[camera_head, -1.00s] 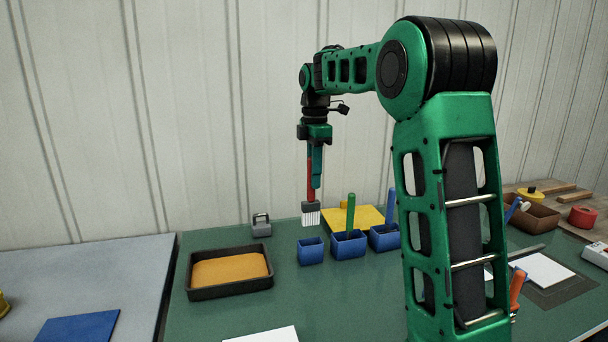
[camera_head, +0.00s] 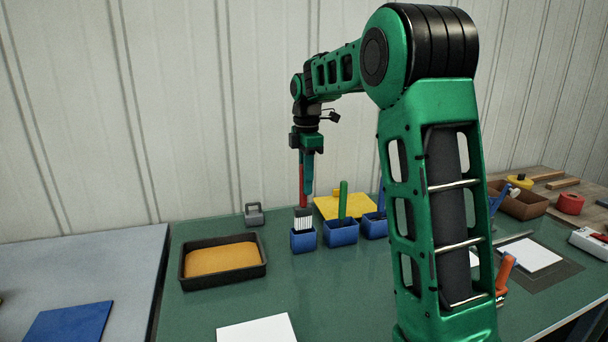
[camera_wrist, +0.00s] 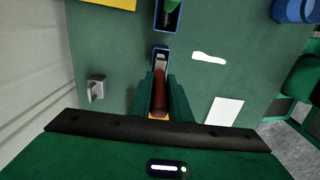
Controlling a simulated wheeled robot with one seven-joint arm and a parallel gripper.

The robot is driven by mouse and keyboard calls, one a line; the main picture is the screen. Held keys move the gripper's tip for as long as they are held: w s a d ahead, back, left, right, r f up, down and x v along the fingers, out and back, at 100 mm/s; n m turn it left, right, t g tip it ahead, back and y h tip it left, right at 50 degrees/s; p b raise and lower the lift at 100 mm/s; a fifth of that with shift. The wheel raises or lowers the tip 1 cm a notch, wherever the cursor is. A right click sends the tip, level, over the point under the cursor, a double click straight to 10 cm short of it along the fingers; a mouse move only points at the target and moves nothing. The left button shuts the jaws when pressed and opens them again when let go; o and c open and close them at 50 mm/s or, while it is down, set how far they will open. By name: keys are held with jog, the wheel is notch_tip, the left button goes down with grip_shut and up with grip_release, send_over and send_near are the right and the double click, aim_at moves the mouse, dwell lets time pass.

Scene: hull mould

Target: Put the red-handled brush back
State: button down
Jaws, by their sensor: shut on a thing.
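The red-handled brush (camera_head: 303,188) hangs upright from my gripper (camera_head: 307,183), its white bristles pointing down. In the wrist view, the gripper fingers are closed on both sides of the red handle (camera_wrist: 159,96). The bristles are at the mouth of the leftmost blue cup (camera_head: 303,242); I cannot tell how far inside they are. That cup also shows just beyond the handle in the wrist view (camera_wrist: 153,54). The middle blue cup (camera_head: 341,234) holds a green-handled tool (camera_head: 343,199). The right blue cup (camera_head: 374,228) holds a blue-handled tool (camera_head: 381,196).
A black tray of orange material (camera_head: 223,281) lies left of the cups. A grey weight-like block (camera_head: 254,216) stands behind it. A yellow sheet (camera_head: 330,208) lies behind the cups. A white sheet (camera_head: 257,332) lies in front, with bare green bench between.

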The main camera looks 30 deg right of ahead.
aim_at(306, 206)
jog(key=shift+f, duration=2.85)
jog(key=shift+f, duration=0.5)
jog(key=c, duration=1.6)
grip_release()
jog(key=shift+o, duration=0.2)
